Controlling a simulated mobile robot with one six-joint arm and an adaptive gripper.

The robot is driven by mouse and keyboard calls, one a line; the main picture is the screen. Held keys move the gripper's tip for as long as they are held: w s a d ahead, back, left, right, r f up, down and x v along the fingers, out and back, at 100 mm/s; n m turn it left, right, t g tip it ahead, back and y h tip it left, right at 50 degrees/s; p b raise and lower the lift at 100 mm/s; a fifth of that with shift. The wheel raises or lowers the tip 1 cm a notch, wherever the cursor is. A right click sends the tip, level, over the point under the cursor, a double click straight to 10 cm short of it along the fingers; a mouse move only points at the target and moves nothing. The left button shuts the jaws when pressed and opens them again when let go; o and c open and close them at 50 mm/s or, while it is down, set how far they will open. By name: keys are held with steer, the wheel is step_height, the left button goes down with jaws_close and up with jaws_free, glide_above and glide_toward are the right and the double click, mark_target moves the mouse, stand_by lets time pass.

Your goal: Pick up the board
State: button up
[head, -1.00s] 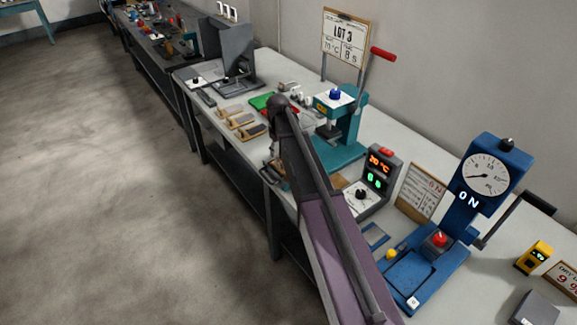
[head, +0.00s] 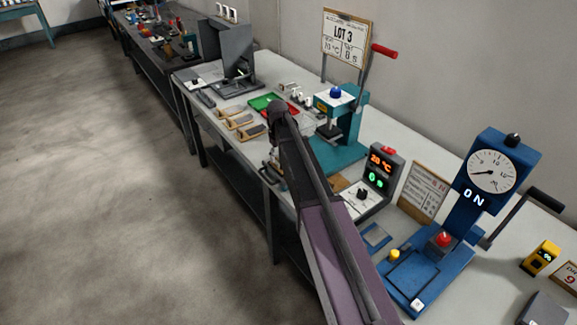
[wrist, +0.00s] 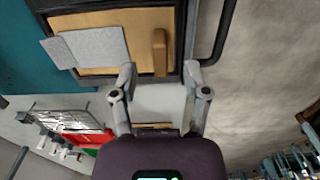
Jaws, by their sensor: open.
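A tan wooden board (wrist: 105,22) with a grey pad and a wooden grip block (wrist: 160,50) lies in a dark-framed holder in the wrist view. My gripper (wrist: 160,76) is open and empty, its fingertips spread at the holder's near edge, close to the grip block. Pale bench top shows between the fingers. In the head view my arm hides most of this spot, and a strip of tan wood (head: 340,184) shows right of it. Smaller wooden boards with dark pads (head: 250,132) lie on the bench to the left. In the wrist view the palm hides part of another wooden piece (wrist: 153,126).
A teal press (head: 345,130) stands behind my arm. A heater box with a lit display (head: 379,172) and a blue dial press (head: 465,190) stand to the right. A green tray (head: 262,102) lies at the back left. A dark bar (wrist: 213,35) runs along the holder's edge.

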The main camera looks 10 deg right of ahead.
steer(key=shift+f+b, duration=0.95)
steer(key=shift+f, duration=0.3)
jaws_close()
